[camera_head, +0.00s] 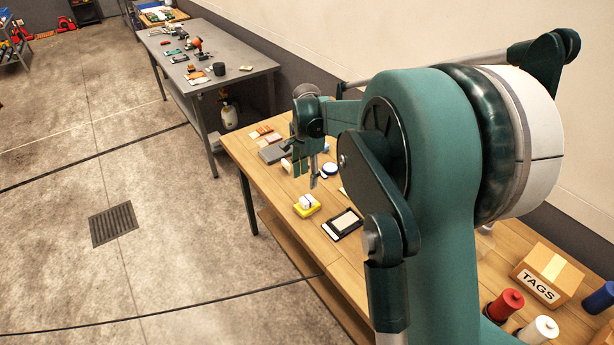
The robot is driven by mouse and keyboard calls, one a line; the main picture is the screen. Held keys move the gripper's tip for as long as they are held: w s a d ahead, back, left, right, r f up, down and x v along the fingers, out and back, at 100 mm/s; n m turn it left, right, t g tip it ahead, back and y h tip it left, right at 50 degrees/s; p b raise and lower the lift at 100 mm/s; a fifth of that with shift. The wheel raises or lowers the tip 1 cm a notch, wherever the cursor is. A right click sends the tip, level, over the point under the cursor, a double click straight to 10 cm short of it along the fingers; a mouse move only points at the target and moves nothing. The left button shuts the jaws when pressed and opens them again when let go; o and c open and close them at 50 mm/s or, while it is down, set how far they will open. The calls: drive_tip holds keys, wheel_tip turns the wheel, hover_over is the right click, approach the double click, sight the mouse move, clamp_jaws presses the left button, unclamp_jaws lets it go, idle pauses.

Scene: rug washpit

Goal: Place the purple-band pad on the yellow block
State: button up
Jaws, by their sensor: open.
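The yellow block (313,211) lies on the wooden table near its front left edge. A small white pad (306,201) rests on top of it with a thin band across it. The band looks dark or purplish but is too small to be sure of its colour. My gripper (305,178) points down above and slightly behind the block and pad. It is open and appears empty, apart from the pad.
A black-framed tray (342,224) lies right of the block. A blue-and-white round item (329,169) and a grey box (273,153) lie behind. A TAGS box (547,275), a red spool (503,305) and a white spool (538,331) stand at the near right.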

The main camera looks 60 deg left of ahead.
drive_tip(key=shift+w, duration=0.1)
idle(0.6)
drive_tip(key=w+d+r, duration=0.8)
drive_tip(key=w+d, duration=0.1)
drive_tip(key=d, duration=0.2)
drive_tip(key=w+d+r+t+y, duration=0.1)
drive_tip(key=w+d+r, duration=0.3)
drive_tip(key=d, duration=0.8)
drive_tip(key=w+d+r+t, duration=0.15)
drive_tip(key=d+r, duration=0.35)
drive_tip(key=d, duration=0.6)
drive_tip(key=w+d+r+y, duration=0.1)
drive_tip(key=w+d+r, duration=0.35)
drive_tip(key=d, duration=0.75)
drive_tip(key=s+d+r+t, duration=0.1)
drive_tip(key=s+d, duration=0.3)
drive_tip(key=d, duration=0.7)
drive_tip(key=s+d+t, duration=0.1)
drive_tip(key=s+d, duration=0.3)
drive_tip(key=d, duration=0.7)
drive_tip(key=s+d+r+t, duration=0.1)
drive_tip(key=s+d, duration=0.3)
drive_tip(key=d, duration=0.7)
drive_tip(key=s+d+f+t+h, duration=0.1)
drive_tip(key=s+d+f+h, duration=0.1)
drive_tip(key=s+d+f, duration=0.3)
drive_tip(key=s+d, duration=0.3)
drive_tip(key=d, duration=0.2)
drive_tip(key=shift+t, duration=0.35)
